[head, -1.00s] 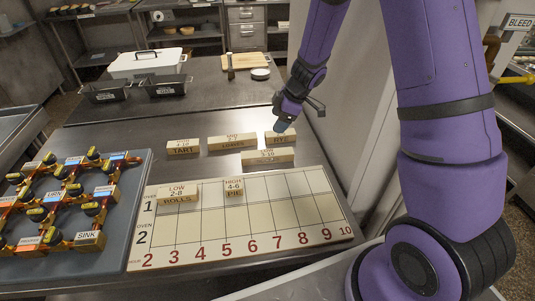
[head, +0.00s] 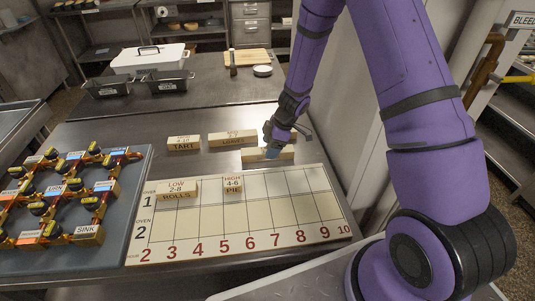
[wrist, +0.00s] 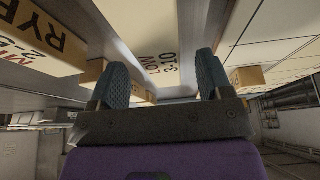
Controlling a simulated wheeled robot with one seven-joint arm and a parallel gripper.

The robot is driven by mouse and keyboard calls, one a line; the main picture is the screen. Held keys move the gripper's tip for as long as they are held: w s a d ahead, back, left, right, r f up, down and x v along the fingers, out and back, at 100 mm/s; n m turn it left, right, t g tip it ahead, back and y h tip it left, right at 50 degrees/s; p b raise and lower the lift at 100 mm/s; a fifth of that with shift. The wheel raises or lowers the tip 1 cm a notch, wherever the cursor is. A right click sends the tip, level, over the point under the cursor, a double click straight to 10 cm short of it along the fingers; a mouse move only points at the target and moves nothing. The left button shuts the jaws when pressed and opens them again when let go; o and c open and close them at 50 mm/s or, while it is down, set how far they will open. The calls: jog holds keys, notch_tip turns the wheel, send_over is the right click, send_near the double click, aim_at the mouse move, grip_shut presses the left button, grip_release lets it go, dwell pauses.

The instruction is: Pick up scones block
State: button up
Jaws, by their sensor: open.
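A long pale wooden block (head: 250,156) lies on the steel counter just behind the chart board. My gripper (head: 272,151) is low over its middle and hides most of its label in the head view. In the wrist view the block (wrist: 160,45) reads "LOW 3-10"; its name is not readable, so I cannot confirm it is the scones block. My open gripper (wrist: 163,80) has one finger on each side of this block in the picture. I cannot tell whether the fingertips touch it.
A RYE block (wrist: 45,35) lies close on the left in the wrist view. The TART block (head: 183,143) and LOAVES block (head: 232,139) lie nearby. ROLLS (head: 177,191) and PIE (head: 233,189) blocks sit on the chart board (head: 290,210). A pipe-fitting panel (head: 125,200) is at left.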

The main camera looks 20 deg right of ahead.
jog(key=shift+x, duration=1.35)
jog(key=shift+c, duration=0.2)
jog(key=c, duration=1)
jog(key=shift+c, duration=0.2)
